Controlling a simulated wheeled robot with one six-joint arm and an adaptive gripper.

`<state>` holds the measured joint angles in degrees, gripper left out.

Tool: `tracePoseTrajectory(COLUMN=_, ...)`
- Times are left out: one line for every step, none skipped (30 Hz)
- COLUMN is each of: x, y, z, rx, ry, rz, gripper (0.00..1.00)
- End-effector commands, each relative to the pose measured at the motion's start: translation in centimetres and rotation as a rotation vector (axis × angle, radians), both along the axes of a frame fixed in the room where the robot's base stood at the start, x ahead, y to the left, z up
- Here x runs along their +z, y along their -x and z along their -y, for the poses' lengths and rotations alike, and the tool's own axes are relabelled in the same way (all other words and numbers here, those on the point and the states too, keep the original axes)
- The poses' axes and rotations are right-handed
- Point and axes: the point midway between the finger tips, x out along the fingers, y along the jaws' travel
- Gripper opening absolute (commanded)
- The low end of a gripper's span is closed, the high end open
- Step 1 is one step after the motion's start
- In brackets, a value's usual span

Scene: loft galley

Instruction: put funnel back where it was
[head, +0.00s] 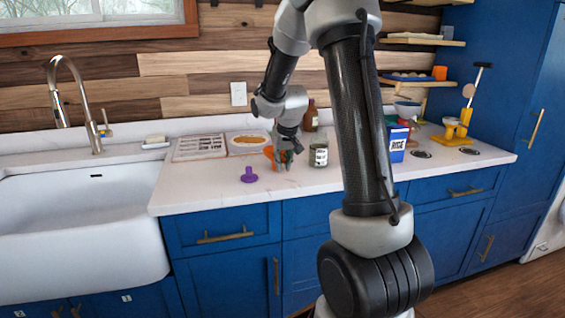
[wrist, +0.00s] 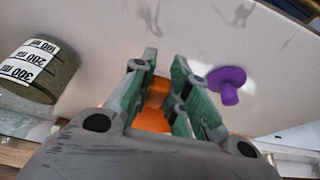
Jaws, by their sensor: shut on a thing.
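My gripper (head: 286,160) is over the counter left of the jar, its fingers closed on an orange thing (head: 269,153), which looks like the funnel. In the wrist view, the orange funnel (wrist: 152,118) shows between the green-padded fingers (wrist: 160,88). The fingers and palm hide much of it, so its full shape and whether it touches the counter cannot be told.
A glass jar with a measuring label (head: 319,154) stands close right of my gripper. A brown bottle (head: 311,118) is behind. A printed sheet (head: 200,147) and an oval dish (head: 247,142) lie to the left. A blue box (head: 397,143) is at right. The front counter is mostly clear.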

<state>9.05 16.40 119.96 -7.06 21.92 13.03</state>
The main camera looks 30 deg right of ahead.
Motion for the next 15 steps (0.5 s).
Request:
tracePoseTrajectory(x=0.04, y=-0.01, z=0.00, rx=0.000, ry=0.000, rz=0.000, gripper=0.00)
tracePoseTrajectory(x=0.04, y=-0.01, z=0.00, rx=0.000, ry=0.000, rz=0.000, gripper=0.00)
tracePoseTrajectory(x=0.04, y=-0.01, z=0.00, rx=0.000, ry=0.000, rz=0.000, gripper=0.00)
tracePoseTrajectory(x=-0.01, y=-0.01, z=0.00, rx=0.000, ry=0.000, rz=0.000, gripper=0.00)
tracePoseTrajectory(x=-0.07, y=-0.01, z=0.00, rx=0.000, ry=0.000, rz=0.000, gripper=0.00)
tracePoseTrajectory(x=-0.20, y=-0.01, z=0.00, rx=0.000, ry=0.000, rz=0.000, gripper=0.00)
tracePoseTrajectory(x=-0.29, y=-0.01, z=-0.01, rx=0.000, ry=0.000, rz=0.000, gripper=0.00)
tracePoseTrajectory(x=-0.24, y=-0.03, z=0.00, rx=0.000, ry=0.000, rz=0.001, gripper=0.22)
tracePoseTrajectory(x=-0.22, y=-0.02, z=0.00, rx=0.000, ry=0.000, rz=0.001, gripper=0.29)
tracePoseTrajectory(x=-0.22, y=-0.02, z=0.00, rx=0.000, ry=0.000, rz=0.001, gripper=0.35)
tracePoseTrajectory(x=-0.22, y=-0.02, z=0.00, rx=0.000, ry=0.000, rz=0.001, gripper=0.38)
tracePoseTrajectory(x=-0.22, y=-0.02, z=0.00, rx=0.000, ry=0.000, rz=0.001, gripper=0.38)
tracePoseTrajectory(x=-0.22, y=-0.02, z=0.00, rx=0.000, ry=0.000, rz=0.001, gripper=0.38)
tracePoseTrajectory(x=-0.22, y=-0.02, z=0.00, rx=0.000, ry=0.000, rz=0.001, gripper=0.38)
tracePoseTrajectory(x=-0.22, y=-0.02, z=0.00, rx=0.000, ry=0.000, rz=0.001, gripper=0.38)
